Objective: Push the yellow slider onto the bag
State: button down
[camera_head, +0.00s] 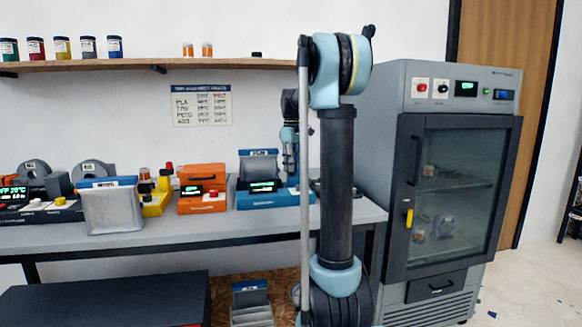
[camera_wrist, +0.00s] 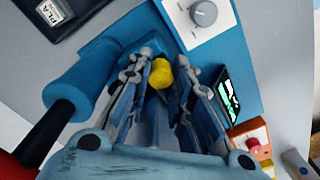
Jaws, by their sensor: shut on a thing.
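The yellow slider (camera_wrist: 160,73) sits between my fingertips, on a blue machine (camera_wrist: 135,30) with a grey knob and a small lit display. My gripper (camera_wrist: 162,76) is shut on the slider. In the head view my gripper (camera_head: 291,172) reaches down at the right end of the blue machine (camera_head: 285,200). A grey bag (camera_head: 258,166) with a labelled blue top edge stands upright behind this machine's display. Another grey bag (camera_head: 110,210) with a blue labelled top stands at the left of the bench. I cannot make out a bag at the fingertips in the wrist view.
An orange machine (camera_head: 202,190) stands left of the blue one, with a yellow one (camera_head: 155,203) beyond it. A grey cabinet (camera_head: 450,190) with a glass door stands right of the bench. The bench's front strip (camera_head: 200,228) is clear.

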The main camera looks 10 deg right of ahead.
jog(key=shift+a, duration=1.15)
jog(key=c, duration=1.4)
grip_release()
jog(key=shift+a, duration=0.1)
notch_tip(320, 180, up, 12)
jog(key=shift+f, duration=0.1)
